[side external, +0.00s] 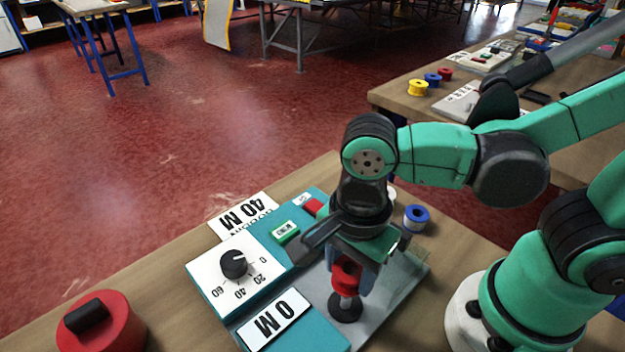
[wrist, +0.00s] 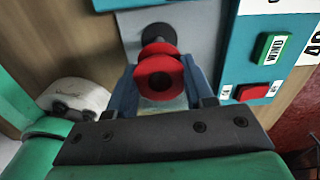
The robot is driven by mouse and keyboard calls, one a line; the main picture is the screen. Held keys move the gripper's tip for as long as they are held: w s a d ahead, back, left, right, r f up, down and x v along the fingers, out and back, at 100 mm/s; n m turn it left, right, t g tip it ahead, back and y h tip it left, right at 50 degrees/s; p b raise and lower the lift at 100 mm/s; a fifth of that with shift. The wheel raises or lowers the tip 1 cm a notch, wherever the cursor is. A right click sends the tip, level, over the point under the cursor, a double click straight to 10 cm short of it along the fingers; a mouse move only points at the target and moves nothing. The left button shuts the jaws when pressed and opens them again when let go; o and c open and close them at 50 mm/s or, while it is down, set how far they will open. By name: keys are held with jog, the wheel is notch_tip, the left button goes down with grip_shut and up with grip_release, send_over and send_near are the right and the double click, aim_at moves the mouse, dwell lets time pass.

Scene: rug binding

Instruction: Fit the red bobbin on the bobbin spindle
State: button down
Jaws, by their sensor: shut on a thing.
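The red bobbin (side external: 346,272) is held between the blue fingers of my gripper (side external: 350,279). In the wrist view, the bobbin (wrist: 160,77) shows its dark centre hole between the fingers of my gripper (wrist: 161,85). The bobbin spindle (side external: 346,305) has a round black base on a grey plate, and a short pale post shows just under the bobbin. The spindle's black disc (wrist: 158,35) lies just beyond the bobbin in the wrist view. The bobbin is above the base, roughly in line with the post. I cannot tell whether the post has entered the hole.
A teal panel carries a black dial (side external: 234,263), a green button (side external: 286,232) and a red switch (side external: 314,206) beside the spindle. A blue bobbin (side external: 416,217) stands behind at the right. A red drum (side external: 100,325) with a black handle sits at the front left.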

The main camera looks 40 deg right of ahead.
aim_at(347, 293)
jog(key=shift+f, duration=1.05)
jog(key=shift+f, duration=1.85)
jog(key=shift+c, duration=1.2)
grip_release()
jog(key=shift+r, duration=2.8)
jog(key=w+d+r+n+t, duration=0.3)
jog(key=d+n, duration=0.3)
jog(key=n, duration=0.2)
jog(key=w+d+r+n+t, duration=0.3)
jog(key=w+d+n+t, duration=0.1)
jog(key=n, duration=0.5)
jog(key=shift+w+d+r, duration=0.2)
jog(key=shift+w+d, duration=0.6)
jog(key=shift+d, duration=0.25)
